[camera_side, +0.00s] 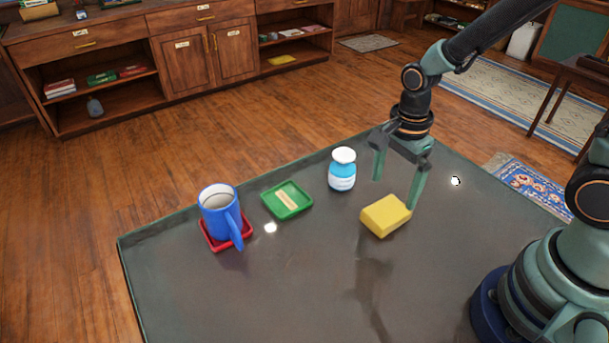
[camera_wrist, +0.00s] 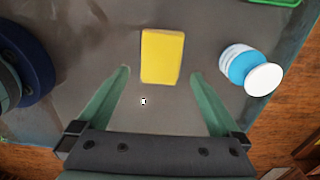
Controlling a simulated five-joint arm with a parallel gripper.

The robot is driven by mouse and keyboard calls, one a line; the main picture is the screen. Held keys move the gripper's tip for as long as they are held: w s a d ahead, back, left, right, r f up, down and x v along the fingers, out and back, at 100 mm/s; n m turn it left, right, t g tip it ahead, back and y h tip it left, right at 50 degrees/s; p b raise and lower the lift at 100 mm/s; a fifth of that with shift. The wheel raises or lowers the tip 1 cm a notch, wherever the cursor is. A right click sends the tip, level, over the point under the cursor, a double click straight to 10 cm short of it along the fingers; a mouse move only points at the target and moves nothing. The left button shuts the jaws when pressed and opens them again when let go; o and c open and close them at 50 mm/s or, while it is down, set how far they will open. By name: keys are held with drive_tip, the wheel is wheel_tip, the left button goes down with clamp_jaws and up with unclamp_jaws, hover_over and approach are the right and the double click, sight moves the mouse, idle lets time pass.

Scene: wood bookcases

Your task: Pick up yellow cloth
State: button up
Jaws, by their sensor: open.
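The yellow thing (camera_side: 385,215) is a small block-like pad rather than a visibly loose cloth, lying on the dark table. In the wrist view the yellow pad (camera_wrist: 162,56) lies just beyond the fingertips, roughly centred between them. My gripper (camera_side: 397,192) is open and empty, pointing down above the table behind the pad. Its two green fingers also show in the wrist view (camera_wrist: 160,72), one on each side of the pad's line, not visibly touching it.
A blue and white bottle (camera_side: 342,170) stands left of my gripper. A green tray (camera_side: 287,200) lies further left, then a blue mug (camera_side: 221,213) on a red tray (camera_side: 241,241). The front of the dark table (camera_side: 290,300) is clear.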

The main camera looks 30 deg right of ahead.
sight(387, 210)
drive_tip(key=shift+w+d+f, duration=0.1)
drive_tip(key=shift+f, duration=3.8)
drive_tip(key=c, duration=1.3)
drive_tip(key=shift+r, duration=0.1)
wheel_tip(387, 210, up, 20)
